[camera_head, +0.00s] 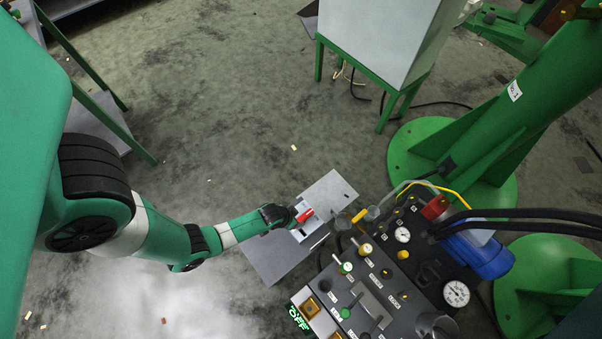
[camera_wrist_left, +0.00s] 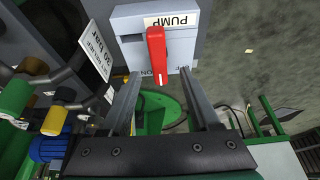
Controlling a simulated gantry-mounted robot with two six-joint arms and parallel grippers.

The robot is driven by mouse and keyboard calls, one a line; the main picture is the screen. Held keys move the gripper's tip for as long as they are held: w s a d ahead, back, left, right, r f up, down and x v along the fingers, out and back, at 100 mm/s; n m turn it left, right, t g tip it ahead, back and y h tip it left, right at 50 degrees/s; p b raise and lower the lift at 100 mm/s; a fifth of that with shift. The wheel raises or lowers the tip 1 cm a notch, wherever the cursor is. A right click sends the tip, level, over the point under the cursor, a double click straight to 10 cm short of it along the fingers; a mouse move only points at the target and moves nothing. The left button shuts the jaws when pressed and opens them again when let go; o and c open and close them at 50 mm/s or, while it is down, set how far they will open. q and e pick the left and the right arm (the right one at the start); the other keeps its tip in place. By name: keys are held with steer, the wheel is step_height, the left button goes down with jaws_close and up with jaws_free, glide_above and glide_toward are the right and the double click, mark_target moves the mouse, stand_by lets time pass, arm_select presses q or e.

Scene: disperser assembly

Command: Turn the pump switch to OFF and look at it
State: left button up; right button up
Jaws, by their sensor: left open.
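The pump switch is a grey box (camera_wrist_left: 128,22) with a "PUMP" label and a red handle (camera_wrist_left: 157,50) in the left wrist view. The handle's end lies near lettering that seems to read "ON"; the rest of the lettering is partly hidden. In the head view the red handle (camera_head: 305,215) shows small on a grey plate. My left gripper (camera_wrist_left: 160,76) is open, its two fingers apart on either side of the handle's lower end, with nothing clearly gripped. In the head view it reaches the switch from the left (camera_head: 291,216). My right gripper is not in view.
A control panel (camera_head: 385,290) with knobs, gauges and a blue motor (camera_head: 478,252) stands right of the switch. A thick green column (camera_head: 500,130) rises behind it. A white cabinet (camera_head: 375,40) on green legs stands at the back. The floor left of the cabinet is mostly clear.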

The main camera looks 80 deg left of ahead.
mark_target(302, 218)
arm_select(q)
steer(key=b+x, duration=0.3)
steer(key=x, duration=0.3)
steer(key=shift+w, duration=0.15)
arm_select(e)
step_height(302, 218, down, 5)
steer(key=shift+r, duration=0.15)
arm_select(q)
jaws_close()
